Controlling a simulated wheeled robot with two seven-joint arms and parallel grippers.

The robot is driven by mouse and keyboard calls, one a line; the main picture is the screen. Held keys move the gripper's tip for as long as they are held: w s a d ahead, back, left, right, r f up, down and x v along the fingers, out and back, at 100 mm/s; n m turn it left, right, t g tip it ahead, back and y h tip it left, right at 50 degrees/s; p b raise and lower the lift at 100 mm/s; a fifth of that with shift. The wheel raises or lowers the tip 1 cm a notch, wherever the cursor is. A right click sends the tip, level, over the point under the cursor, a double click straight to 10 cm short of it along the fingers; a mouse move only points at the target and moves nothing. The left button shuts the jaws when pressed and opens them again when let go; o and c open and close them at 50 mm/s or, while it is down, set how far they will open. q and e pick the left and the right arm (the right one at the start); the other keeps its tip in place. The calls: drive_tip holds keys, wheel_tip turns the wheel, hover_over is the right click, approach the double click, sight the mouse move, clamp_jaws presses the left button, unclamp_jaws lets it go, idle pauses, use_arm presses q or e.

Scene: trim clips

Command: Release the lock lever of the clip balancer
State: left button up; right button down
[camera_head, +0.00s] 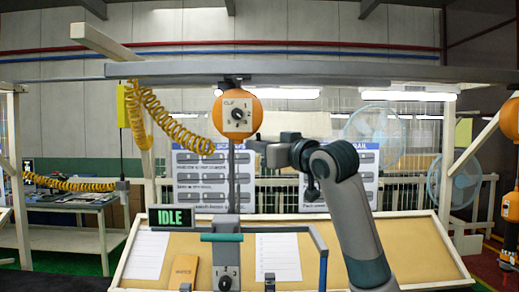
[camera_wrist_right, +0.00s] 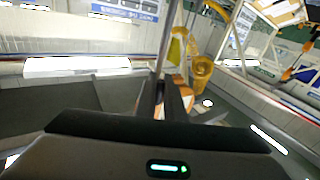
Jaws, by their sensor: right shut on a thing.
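The clip balancer (camera_head: 238,113) is a round orange housing with a pale dial plate, hung from the overhead beam. It shows partly behind the fingers in the right wrist view (camera_wrist_right: 180,106). My right gripper (camera_head: 254,146) reaches in from the right, its fingertips just below the balancer beside the vertical dark strip under it. In the right wrist view, the dark fingers (camera_wrist_right: 168,98) are close together on a small part at the balancer. This seems to be the lock lever, mostly hidden by the fingers. My left gripper is in neither view.
A coiled yellow hose (camera_head: 165,115) hangs at left. The grey overhead beam (camera_head: 330,70) crosses above. Fans stand behind at right.

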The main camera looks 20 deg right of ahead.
drive_tip(key=c, duration=1.8)
unclamp_jaws()
drive_tip(key=shift+c, duration=0.2)
drive_tip(key=shift+s, duration=0.1)
drive_tip(key=b+v, duration=0.8)
drive_tip(key=v, duration=0.9)
drive_tip(key=shift+d+b, duration=0.15)
drive_tip(key=shift+b, duration=0.2)
drive_tip(key=shift+s, duration=0.1)
